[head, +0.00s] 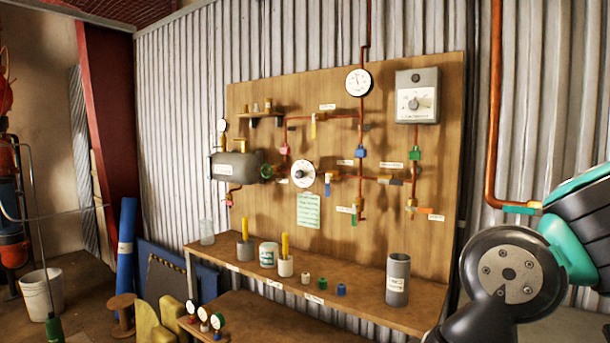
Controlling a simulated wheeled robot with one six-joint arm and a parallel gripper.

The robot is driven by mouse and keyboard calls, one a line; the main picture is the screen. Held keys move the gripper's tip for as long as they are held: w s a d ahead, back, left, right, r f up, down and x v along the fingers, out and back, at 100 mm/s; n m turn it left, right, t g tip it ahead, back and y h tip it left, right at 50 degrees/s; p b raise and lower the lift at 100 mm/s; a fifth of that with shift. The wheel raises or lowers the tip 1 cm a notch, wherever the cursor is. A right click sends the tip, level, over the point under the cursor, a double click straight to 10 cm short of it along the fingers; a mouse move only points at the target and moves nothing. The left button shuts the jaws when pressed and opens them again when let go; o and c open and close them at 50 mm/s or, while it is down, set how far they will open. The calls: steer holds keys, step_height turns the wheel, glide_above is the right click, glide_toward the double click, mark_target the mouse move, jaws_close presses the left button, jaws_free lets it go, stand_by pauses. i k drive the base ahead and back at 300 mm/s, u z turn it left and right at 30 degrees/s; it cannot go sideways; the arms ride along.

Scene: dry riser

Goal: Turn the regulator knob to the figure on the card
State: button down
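A round white dial with a dark centre (303,173), which looks like the regulator knob, sits on the wooden board (250,115) right of a grey tank. The figure its pointer marks is too small to read. A pale green card (308,210) with writing is fixed just below it; its figure cannot be read from here. A grey box with a white dial and small knob (417,97) is at the board's upper right. My arm's links show at the lower right, well apart from the board. My gripper is out of view.
A grey tank (234,165) and copper pipes with coloured valves cover the board. The shelf (350,307) below holds several cups, small caps and a tall grey cylinder (397,279). Small gauges (205,318) stand lower left. A vertical copper pipe (493,110) runs right of the board.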

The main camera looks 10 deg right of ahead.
mark_target(299, 174)
steer(key=u, duration=0.6)
steer(key=i, duration=0.65)
steer(key=u, duration=0.8)
steer(key=i, duration=1.35)
steer(key=z, duration=0.6)
